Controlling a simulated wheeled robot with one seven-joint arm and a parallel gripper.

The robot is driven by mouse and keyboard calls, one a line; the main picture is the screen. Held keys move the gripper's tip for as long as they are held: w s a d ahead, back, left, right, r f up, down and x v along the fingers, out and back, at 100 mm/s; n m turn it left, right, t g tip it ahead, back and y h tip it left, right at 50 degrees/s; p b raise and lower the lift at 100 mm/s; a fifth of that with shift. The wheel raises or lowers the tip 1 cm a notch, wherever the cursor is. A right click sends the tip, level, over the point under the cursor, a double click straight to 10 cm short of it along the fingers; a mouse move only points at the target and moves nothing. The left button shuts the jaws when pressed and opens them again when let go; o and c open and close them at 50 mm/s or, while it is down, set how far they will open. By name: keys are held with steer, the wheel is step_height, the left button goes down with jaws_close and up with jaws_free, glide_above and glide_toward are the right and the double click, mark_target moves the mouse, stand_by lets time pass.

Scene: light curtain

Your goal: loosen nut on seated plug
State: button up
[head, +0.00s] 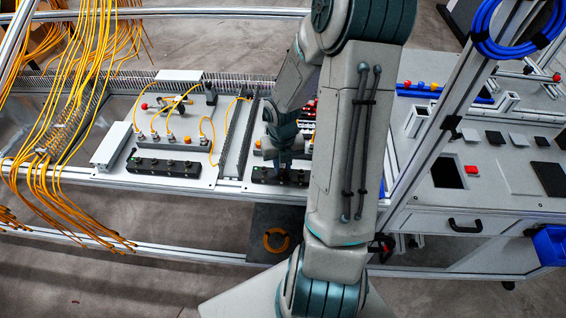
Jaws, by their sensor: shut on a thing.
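My gripper (283,163) points down over the front of the right-hand panel, just above a black socket block (262,176). It is shut on the small nut of a plug at this block. The fingers and my arm hide the nut and most of the plug, so how they sit cannot be made out. An orange-yellow part (258,143) shows just left of my gripper. The right part of the block is behind my arm.
The left panel (205,172) carries another black socket block (163,166) and several plugs on yellow cables. Yellow cables (75,120) hang at far left. A slanted aluminium post (430,145) stands close right of my arm, before a grey worktop (512,165).

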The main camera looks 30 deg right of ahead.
steer(key=shift+n+p, duration=1)
steer(key=shift+f+n, duration=0.1)
steer(key=shift+n, duration=0.2)
steer(key=o, duration=0.7)
steer(key=shift+o, duration=0.2)
step_height(320, 180, up, 5)
steer(key=p, duration=0.5)
steer(key=shift+p, duration=0.4)
steer(key=shift+r+p, duration=0.65)
steer(key=shift+r, duration=0.4)
steer(key=shift+c, duration=0.2)
